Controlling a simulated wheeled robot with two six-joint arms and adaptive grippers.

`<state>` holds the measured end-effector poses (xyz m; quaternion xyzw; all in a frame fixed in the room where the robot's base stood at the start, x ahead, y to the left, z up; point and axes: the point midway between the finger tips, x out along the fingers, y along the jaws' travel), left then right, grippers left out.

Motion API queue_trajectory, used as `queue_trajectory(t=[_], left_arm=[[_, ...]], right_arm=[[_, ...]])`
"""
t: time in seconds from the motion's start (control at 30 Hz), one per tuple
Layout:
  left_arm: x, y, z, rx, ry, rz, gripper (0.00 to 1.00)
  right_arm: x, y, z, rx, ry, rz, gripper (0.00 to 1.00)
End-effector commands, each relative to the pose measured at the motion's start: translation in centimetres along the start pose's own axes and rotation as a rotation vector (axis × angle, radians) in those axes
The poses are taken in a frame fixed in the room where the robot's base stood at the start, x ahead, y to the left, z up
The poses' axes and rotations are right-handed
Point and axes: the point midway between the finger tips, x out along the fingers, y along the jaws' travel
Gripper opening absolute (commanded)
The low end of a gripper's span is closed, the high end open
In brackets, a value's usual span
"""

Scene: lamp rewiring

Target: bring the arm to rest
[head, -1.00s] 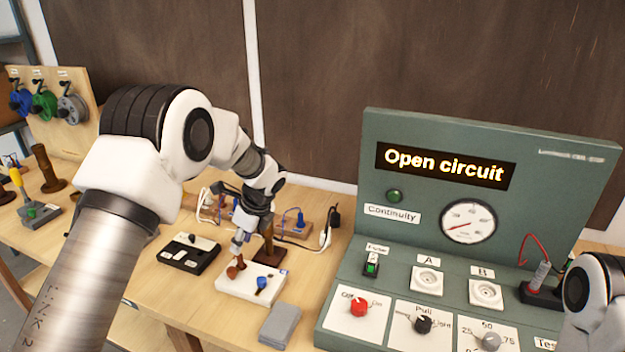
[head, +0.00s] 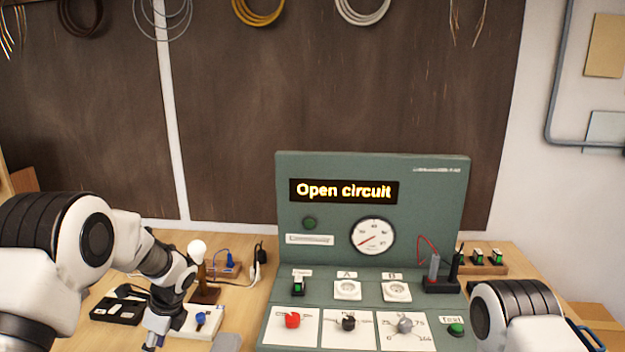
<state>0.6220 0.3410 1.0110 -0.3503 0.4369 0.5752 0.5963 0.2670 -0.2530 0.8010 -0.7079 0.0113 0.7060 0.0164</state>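My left arm comes in from the left, and its gripper (head: 154,339) points down at the front left of the bench, beside a white block (head: 212,321) with a blue knob. Its fingers are small and partly cut off by the lower edge, so I cannot tell whether they are open or shut. My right arm shows only as a white and black link at the lower right; its gripper is out of view.
A green test panel (head: 290,230) reading "Open circuit" stands mid-bench with knobs and sockets. A lamp with a white bulb (head: 197,250), a black tray (head: 117,309) and probes (head: 434,267) stand nearby. Coiled wires (head: 258,12) hang on the back board.

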Motion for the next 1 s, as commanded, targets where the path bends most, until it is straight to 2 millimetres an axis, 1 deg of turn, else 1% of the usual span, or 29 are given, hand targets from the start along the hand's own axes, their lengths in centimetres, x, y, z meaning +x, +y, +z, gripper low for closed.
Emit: queue_trajectory(t=[0.03, 0.17, 0.27, 0.37, 0.47, 0.5, 0.57, 0.6, 0.67, 0.7, 0.77, 0.8, 0.83, 0.9, 0.97, 1.0], left_arm=[[1.2, 0.6, -0.6, 0.009, 0.003, 0.023, 0.37], [4.3, 3.0, -2.2, 0.034, 0.018, 0.097, 0.37], [7.0, 5.4, -4.0, 0.054, 0.04, 0.162, 0.37], [10.1, 8.4, -6.3, 0.063, 0.077, 0.223, 0.37], [13.6, 12.4, -9.4, 0.036, 0.13, 0.287, 0.37], [15.2, 14.6, -11.0, 0.007, 0.157, 0.317, 0.37], [17.6, 18.5, -13.7, -0.067, 0.201, 0.363, 0.37], [19.0, 21.4, -15.6, -0.141, 0.23, 0.394, 0.37], [20.6, 26.0, -18.3, -0.294, 0.265, 0.439, 0.37], [21.3, 29.2, -20.1, -0.429, 0.281, 0.467, 0.37], [21.6, 33.6, -22.1, -0.694, 0.286, 0.493, 0.37], [21.4, 35.4, -22.6, -0.878, 0.282, 0.485, 0.37], [21.0, 36.1, -22.7, -1.01, 0.279, 0.468, 0.37], [20.2, 36.1, -22.2, -1.288, 0.285, 0.4, 0.37], [20.1, 35.1, -21.7, -1.478, 0.307, 0.335, 0.37], [20.2, 33.8, -21.4, -1.575, 0.333, 0.293, 0.37]], right_arm=[[0.2, 0.0, 0.0, 0.0, 0.0, 0.0, 0.46], [0.5, 0.0, 0.0, 0.0, 0.0, 0.0, 0.46], [0.8, 0.0, 0.0, 0.0, 0.0, 0.0, 0.46], [1.1, 0.0, 0.0, 0.0, 0.0, 0.0, 0.46], [1.5, 0.0, 0.0, 0.0, -0.001, 0.0, 0.46], [1.7, 0.0, 0.0, 0.0, -0.001, 0.0, 0.46], [2.0, 0.0, 0.0, 0.0, -0.001, 0.0, 0.46], [2.3, 0.0, 0.0, 0.0, 0.0, 0.0, 0.46], [2.6, 0.0, 0.0, 0.0, 0.0, 0.0, 0.46], [2.8, 0.0, 0.0, 0.0, 0.0, 0.0, 0.46], [3.0, 0.0, 0.0, 0.0, 0.0, 0.0, 0.46], [3.0, 0.0, 0.0, 0.0, -0.001, 0.0, 0.46], [3.0, 0.0, 0.0, 0.0, -0.001, 0.0, 0.46], [2.9, 0.0, 0.0, 0.0, -0.001, 0.0, 0.46], [2.9, 0.0, 0.0, 0.0, -0.001, 0.0, 0.46], [2.9, 0.0, 0.0, 0.0, -0.001, 0.0, 0.46]])
